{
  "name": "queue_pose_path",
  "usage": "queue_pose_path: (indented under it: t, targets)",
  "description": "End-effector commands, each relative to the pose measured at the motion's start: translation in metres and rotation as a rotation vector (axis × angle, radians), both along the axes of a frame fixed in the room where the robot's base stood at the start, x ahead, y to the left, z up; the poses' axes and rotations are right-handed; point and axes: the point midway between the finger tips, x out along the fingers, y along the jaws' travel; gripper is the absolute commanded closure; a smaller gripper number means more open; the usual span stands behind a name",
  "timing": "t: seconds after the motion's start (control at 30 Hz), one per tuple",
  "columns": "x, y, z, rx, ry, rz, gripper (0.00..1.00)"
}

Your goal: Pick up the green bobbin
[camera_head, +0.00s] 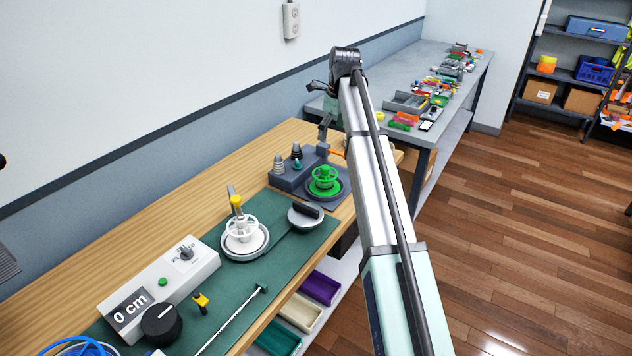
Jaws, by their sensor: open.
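The green bobbin (324,178) stands on a dark square base at the far right end of the wooden workbench (215,175). It looks upright, with a wide green flange at the bottom and a spoked wheel on top. My gripper (324,148) hangs behind and a little above the bobbin in the picture, apart from it. It is small in view and partly lost against the arm; it is open, and I see nothing held in it. My arm passes just right of the bobbin and does not cover it.
A grey block with cone-shaped pegs (290,168) stands left of the bobbin. A white spoked bobbin (242,236) sits nearer on the green mat (285,245), beside a round device with a dark handle (306,213). A white control box (160,288) is at front left. A cluttered grey table (398,85) stands behind.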

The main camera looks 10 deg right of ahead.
Motion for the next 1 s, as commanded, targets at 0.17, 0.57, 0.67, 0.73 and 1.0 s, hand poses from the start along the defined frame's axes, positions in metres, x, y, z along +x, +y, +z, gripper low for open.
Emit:
queue_pose_path:
  t: [0.17, 0.57, 0.67, 0.73, 1.0]
  targets:
    - [0.0, 0.003, -0.019, 0.003, 0.004, -0.005, 0.0]
    - [0.009, 0.011, -0.095, 0.002, 0.003, -0.004, 0.0]
    - [0.011, 0.012, -0.107, 0.002, 0.002, -0.003, 0.0]
    - [0.011, 0.013, -0.113, 0.002, 0.002, -0.003, 0.0]
    - [0.013, 0.014, -0.124, 0.001, 0.001, -0.003, 0.0]
